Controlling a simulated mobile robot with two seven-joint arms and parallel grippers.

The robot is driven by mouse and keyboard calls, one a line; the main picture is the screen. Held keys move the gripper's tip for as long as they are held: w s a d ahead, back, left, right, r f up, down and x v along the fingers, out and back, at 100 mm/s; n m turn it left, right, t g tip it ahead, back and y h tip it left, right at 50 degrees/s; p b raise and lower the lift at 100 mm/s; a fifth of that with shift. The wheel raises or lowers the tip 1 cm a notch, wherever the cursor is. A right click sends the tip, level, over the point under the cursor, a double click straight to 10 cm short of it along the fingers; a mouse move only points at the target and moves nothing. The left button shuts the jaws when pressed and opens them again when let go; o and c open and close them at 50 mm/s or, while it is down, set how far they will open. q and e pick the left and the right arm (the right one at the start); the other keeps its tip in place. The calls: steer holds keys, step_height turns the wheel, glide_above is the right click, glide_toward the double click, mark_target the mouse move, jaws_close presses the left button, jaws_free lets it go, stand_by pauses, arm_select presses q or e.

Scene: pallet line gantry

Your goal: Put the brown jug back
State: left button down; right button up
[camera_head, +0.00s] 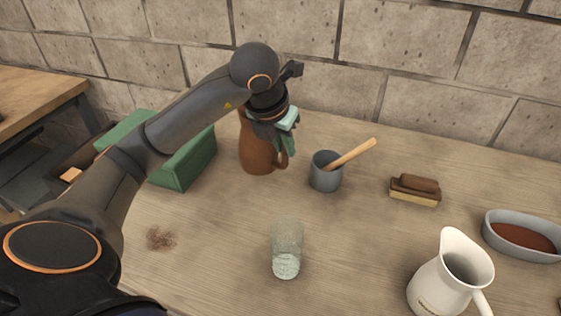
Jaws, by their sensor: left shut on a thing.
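The brown jug (261,156) stands upright on the table near the wall, with its handle toward the right. My left gripper (285,138) is over the jug's upper part and shut on it; the arm and gripper hide the jug's mouth. A pale green piece shows at the gripper's fingers. I cannot tell whether the jug's base touches the table. My right gripper is not in view.
A grey cup with a wooden handle (325,175) stands just right of the jug. A green box (190,165) is left of it. A glass (287,249), a brush (415,190), a white pitcher (447,280) and a grey oval dish (520,236) stand nearer or farther right.

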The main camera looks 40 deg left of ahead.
arm_select(q)
step_height(320, 180, down, 6)
steer(key=w+a, duration=0.2)
steer(key=shift+f, duration=0.15)
steer(key=shift+a, duration=0.1)
steer(key=c, duration=1.3)
jaws_free()
steer(key=shift+f, duration=0.15)
steer(key=o, duration=0.5)
steer(key=v, duration=1.2)
steer(key=shift+p, duration=0.4)
